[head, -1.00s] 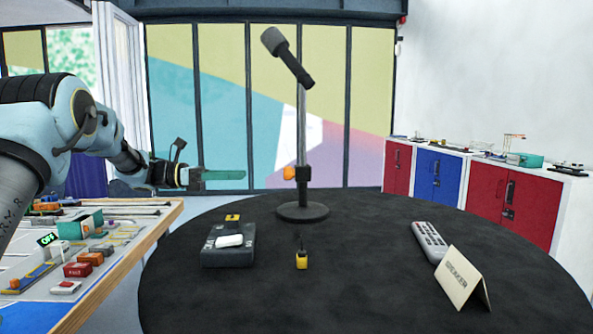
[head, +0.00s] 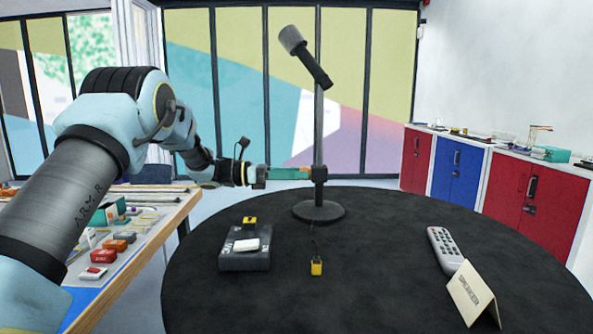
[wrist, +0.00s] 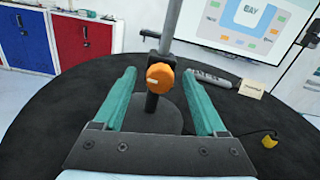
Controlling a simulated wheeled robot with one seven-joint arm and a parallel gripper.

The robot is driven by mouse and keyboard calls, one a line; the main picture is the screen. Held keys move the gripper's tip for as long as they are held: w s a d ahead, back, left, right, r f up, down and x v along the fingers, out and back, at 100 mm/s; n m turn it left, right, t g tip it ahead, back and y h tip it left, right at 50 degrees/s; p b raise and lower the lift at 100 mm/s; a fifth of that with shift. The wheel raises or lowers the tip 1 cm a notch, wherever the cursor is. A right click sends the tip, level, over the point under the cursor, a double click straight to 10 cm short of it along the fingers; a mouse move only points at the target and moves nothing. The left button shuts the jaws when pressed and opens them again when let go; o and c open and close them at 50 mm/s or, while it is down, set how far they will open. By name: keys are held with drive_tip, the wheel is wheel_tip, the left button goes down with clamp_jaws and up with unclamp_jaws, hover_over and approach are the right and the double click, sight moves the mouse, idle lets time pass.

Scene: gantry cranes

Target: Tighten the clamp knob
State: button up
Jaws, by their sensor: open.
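The orange clamp knob (wrist: 160,77) shows in the wrist view, on a dark clamp (head: 319,174) around the thin pole (head: 318,125) of a microphone stand. The pole stands upright on a round black base (head: 318,212), with a grey microphone (head: 305,56) tilted on top. My gripper (wrist: 159,75) is open, its two green fingers on either side of the knob with gaps visible between. In the head view my gripper (head: 306,173) reaches the stand from the left at clamp height, and its fingers mostly hide the knob.
The round black table (head: 390,260) carries a dark box with a white top piece (head: 245,246), a small yellow-and-black item (head: 316,266), a remote (head: 444,249) and a folded card (head: 474,296). A bench (head: 150,235) with small parts stands left. Red and blue cabinets (head: 458,170) stand right.

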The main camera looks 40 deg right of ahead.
clamp_jaws()
idle(0.6)
